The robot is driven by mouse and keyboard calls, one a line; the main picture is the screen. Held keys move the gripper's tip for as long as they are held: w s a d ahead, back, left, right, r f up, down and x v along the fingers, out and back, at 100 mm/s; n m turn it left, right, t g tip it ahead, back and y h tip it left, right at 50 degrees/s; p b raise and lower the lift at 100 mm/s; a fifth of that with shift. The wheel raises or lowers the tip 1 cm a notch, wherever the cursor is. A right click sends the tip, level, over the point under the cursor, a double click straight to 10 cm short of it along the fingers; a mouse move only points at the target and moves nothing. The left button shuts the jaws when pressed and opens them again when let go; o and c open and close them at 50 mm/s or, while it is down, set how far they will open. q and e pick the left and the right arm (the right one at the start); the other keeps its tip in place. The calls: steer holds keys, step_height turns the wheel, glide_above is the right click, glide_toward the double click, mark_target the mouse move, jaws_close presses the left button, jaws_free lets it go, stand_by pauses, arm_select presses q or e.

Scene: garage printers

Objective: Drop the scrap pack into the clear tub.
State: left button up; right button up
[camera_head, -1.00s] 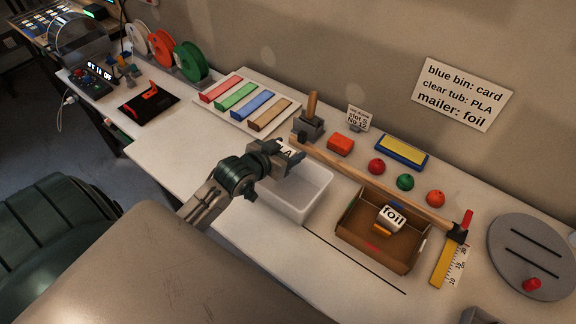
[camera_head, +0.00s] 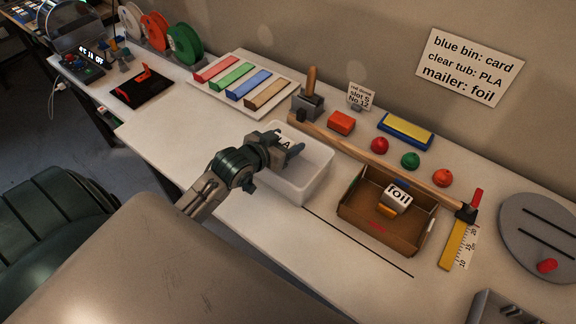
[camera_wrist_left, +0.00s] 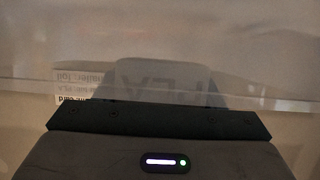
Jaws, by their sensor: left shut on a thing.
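The clear tub (camera_head: 305,190) stands on the bench left of the cardboard box. My left gripper (camera_head: 284,151) is over the tub, with its fingers at or just inside the opening near the back rim. It is shut on a pale scrap pack (camera_head: 285,141) lettered PLA, mostly hidden by the fingers. In the left wrist view the pack (camera_wrist_left: 165,75) shows dimly, with its letters reading PLA. Whether the pack touches the tub is not clear. My right gripper is not in view.
A cardboard box (camera_head: 365,225) holding a white foil pack (camera_head: 398,197) is right of the tub. A wooden bar (camera_head: 375,165) runs behind both. Red, green and orange balls (camera_head: 410,160) sit beyond it. A sorting sign (camera_head: 470,66) hangs on the wall. The front left bench is clear.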

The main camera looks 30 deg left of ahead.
arm_select(q)
steer(key=o, duration=1)
steer(key=shift+o, duration=0.2)
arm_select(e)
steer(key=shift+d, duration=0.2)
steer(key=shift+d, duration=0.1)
arm_select(q)
steer(key=shift+s+r, duration=0.1)
steer(key=shift+s, duration=0.45)
steer(key=v, duration=0.8)
steer(key=shift+s+r+b, duration=0.1)
steer(key=shift+b, duration=0.3)
steer(key=shift+v, duration=0.75)
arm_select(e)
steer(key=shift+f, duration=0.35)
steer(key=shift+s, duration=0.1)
